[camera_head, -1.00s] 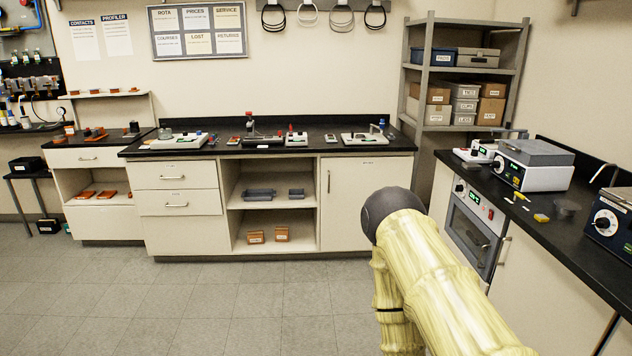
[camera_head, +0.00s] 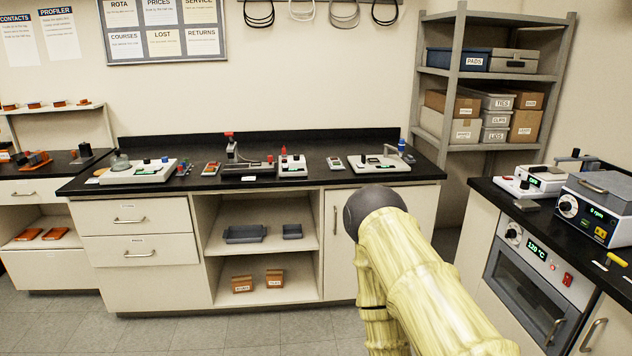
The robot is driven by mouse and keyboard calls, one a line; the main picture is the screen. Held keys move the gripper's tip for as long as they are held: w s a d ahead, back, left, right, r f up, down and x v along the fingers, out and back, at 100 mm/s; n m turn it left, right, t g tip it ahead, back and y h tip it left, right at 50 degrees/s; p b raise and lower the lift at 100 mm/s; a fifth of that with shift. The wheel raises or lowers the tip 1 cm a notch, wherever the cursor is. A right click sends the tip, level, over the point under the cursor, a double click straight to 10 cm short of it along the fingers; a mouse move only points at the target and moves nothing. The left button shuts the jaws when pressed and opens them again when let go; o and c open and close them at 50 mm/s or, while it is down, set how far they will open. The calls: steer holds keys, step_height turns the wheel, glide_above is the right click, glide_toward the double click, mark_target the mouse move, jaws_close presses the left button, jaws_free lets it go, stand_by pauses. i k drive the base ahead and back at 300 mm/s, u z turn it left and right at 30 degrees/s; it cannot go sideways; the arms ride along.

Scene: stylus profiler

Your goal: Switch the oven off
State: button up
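The oven (camera_head: 530,295) is built into the right-hand bench, under the black worktop. Its front panel has a dark knob (camera_head: 513,234), a lit green display (camera_head: 537,250) reading about 120 °C and a red switch (camera_head: 567,279). Its door, with a dark window and a handle (camera_head: 554,332), looks closed. My arm rises from the lower right, left of the oven and apart from it in the picture. My gripper is not in view; only yellowish arm links and a dark rounded joint show.
The right-hand worktop (camera_head: 490,186) holds a blue instrument with a dial (camera_head: 597,208) and a white device (camera_head: 525,188). A long bench (camera_head: 320,178) with several instruments runs along the back wall. A grey shelf rack (camera_head: 545,75) stands in the corner. Grey floor (camera_head: 180,330) is clear before the back bench.

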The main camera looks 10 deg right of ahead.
mark_target(567, 279)
steer(key=i, duration=2.1)
steer(key=z, duration=2.75)
